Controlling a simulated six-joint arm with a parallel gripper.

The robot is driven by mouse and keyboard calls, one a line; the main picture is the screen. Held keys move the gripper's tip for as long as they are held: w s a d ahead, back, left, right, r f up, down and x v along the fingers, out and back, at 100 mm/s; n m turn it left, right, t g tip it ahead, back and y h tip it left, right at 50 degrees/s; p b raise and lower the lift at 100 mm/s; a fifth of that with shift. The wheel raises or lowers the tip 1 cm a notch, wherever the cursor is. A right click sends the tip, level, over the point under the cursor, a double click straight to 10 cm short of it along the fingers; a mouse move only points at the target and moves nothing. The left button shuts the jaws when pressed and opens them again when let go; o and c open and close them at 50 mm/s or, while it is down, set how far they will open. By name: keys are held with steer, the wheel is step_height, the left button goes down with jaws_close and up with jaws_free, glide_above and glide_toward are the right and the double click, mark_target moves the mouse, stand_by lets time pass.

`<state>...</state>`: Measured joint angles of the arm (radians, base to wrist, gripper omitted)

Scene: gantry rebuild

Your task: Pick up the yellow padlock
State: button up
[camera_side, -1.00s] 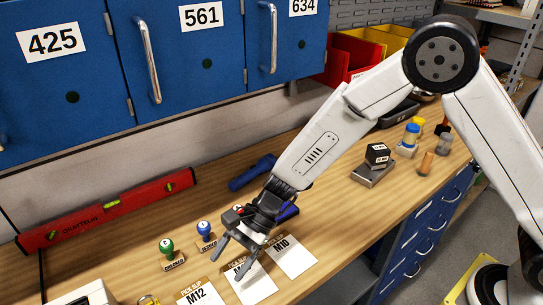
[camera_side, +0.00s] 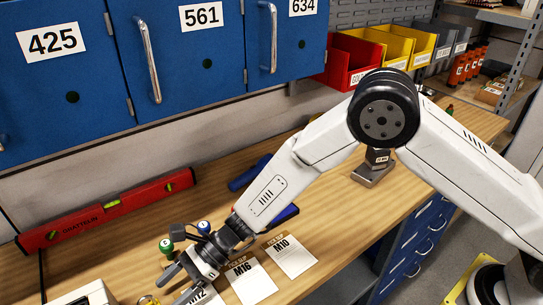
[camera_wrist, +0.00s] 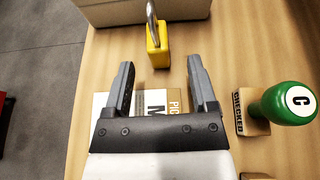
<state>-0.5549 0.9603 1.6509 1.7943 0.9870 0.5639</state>
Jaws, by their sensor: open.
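The yellow padlock (camera_wrist: 157,46) stands on the wooden bench in the wrist view, with its grey metal shackle pointing toward the top of the picture. In the side view only a bit of the padlock (camera_side: 148,300) shows at the bottom edge. My gripper (camera_wrist: 161,66) is open and empty. In the wrist view the padlock lies just ahead of the gap between the two fingertips, apart from both. In the side view my gripper (camera_side: 168,284) is low over the M12 slip, to the right of the padlock.
The green-handled stamp (camera_wrist: 284,103) stands close on the right of my gripper in the wrist view. A blue-handled stamp (camera_side: 203,227) is behind the wrist. A beige box (camera_wrist: 150,12) lies beyond the padlock. M16 (camera_side: 249,282) and M10 (camera_side: 290,258) slips lie flat. A red level (camera_side: 110,208) lies behind.

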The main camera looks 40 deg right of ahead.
steer(key=shift+x, duration=2.85)
steer(key=shift+s, duration=0.1)
jaws_close()
